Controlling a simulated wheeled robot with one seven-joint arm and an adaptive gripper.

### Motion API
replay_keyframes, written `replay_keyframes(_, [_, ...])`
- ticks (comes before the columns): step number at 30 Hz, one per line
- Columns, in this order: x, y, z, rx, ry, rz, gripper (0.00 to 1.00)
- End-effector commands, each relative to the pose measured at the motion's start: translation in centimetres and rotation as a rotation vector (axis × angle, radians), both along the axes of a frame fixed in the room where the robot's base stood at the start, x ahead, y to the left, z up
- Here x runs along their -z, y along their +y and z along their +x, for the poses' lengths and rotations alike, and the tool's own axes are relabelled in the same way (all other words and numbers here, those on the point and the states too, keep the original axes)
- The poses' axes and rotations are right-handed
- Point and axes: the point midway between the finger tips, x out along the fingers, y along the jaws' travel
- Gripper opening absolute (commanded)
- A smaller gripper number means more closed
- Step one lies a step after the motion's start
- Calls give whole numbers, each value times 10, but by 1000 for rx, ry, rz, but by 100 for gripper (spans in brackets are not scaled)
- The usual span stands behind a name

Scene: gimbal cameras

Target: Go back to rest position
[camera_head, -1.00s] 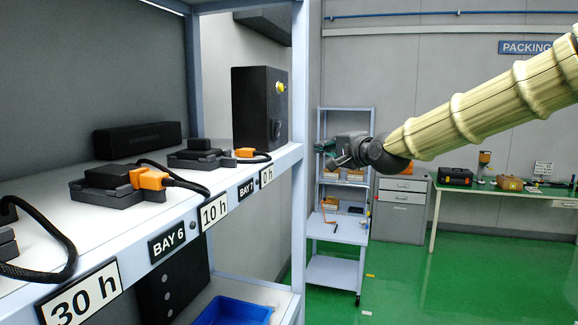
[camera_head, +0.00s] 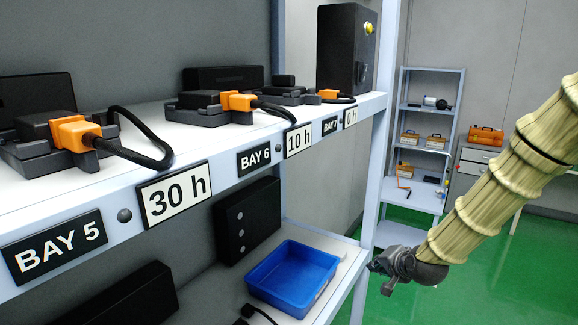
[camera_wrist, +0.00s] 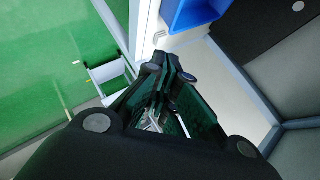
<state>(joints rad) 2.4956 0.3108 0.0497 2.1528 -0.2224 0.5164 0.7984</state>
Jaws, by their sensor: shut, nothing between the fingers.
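My gripper (camera_head: 378,275) is at the end of my segmented tan arm, low in the right half of the head view. It hangs just right of the shelf's front post, near the lower shelf's edge. In the wrist view its fingers (camera_wrist: 165,72) are together with nothing between them. Whether it touches the post cannot be told.
A shelf holds black units with orange connectors (camera_head: 78,132) and cables above labels such as BAY 5. A blue bin (camera_head: 292,277) sits on the lower shelf, close to my gripper. A rack (camera_head: 428,145) stands behind. Green floor (camera_head: 480,285) is open at right.

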Motion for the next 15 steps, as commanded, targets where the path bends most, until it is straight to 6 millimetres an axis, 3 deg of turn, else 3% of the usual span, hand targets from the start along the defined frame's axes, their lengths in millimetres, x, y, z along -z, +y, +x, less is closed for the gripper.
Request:
replay_keyframes(1, [35,3,-14,-19,39,-29,0])
replay_keyframes(3, [71,7,-31,-45,82,-67,0])
replay_keyframes(8, [151,13,-79,-116,182,-154,0])
replay_keyframes(15, [258,21,-165,-245,336,-276,0])
